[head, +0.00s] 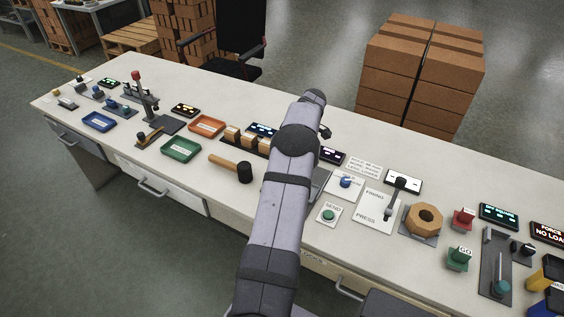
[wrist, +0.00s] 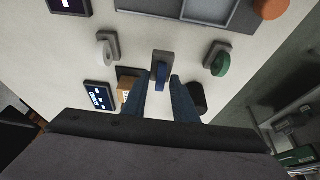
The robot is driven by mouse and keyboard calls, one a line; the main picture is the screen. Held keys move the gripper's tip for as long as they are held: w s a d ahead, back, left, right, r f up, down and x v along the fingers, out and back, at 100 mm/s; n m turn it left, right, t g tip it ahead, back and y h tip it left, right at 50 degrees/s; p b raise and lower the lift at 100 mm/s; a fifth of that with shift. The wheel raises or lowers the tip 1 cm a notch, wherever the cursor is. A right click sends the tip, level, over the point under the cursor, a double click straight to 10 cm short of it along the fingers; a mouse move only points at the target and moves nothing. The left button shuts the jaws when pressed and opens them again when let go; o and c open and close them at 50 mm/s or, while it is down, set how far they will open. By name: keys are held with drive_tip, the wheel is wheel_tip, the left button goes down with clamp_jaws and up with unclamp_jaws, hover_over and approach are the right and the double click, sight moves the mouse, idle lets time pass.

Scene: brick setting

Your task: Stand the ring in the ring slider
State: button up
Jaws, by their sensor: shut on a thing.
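In the wrist view my gripper (wrist: 161,82) has its two blue fingers close together around a small blue piece (wrist: 161,74), seen nearly edge-on. I take it for the ring, but its hole is not visible. The piece lines up with a dark grey block (wrist: 162,57) directly ahead, probably the ring slider. I cannot tell whether the piece sits in the block or just in front of it. In the head view my arm covers the gripper, the blue piece and the block.
In the wrist view a white ring-like piece (wrist: 106,50) and a green round piece (wrist: 219,62) stand on grey blocks either side. A grey tray (wrist: 215,14) lies beyond. A wooden block (wrist: 127,86) is close to the left finger. In the head view a mallet (head: 244,172) lies left of my arm.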

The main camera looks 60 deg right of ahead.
wheel_tip(320, 180, up, 6)
drive_tip(key=shift+f+b, duration=0.2)
drive_tip(key=shift+b, duration=0.15)
drive_tip(key=shift+s+d+r, duration=0.2)
drive_tip(key=shift+s+d, duration=0.05)
drive_tip(key=shift+s, duration=0.2)
drive_tip(key=s+d+r+m+p, duration=0.1)
drive_tip(key=s+d+r, duration=0.1)
drive_tip(key=s+r, duration=0.35)
drive_tip(key=s+a+f+n, duration=0.1)
drive_tip(key=s+a+f, duration=0.3)
drive_tip(key=a, duration=0.3)
drive_tip(key=shift+s+a+f+p, duration=0.3)
drive_tip(key=shift+s+a, duration=0.05)
drive_tip(key=shift+f+p, duration=1.1)
drive_tip(key=shift+f, duration=3.9)
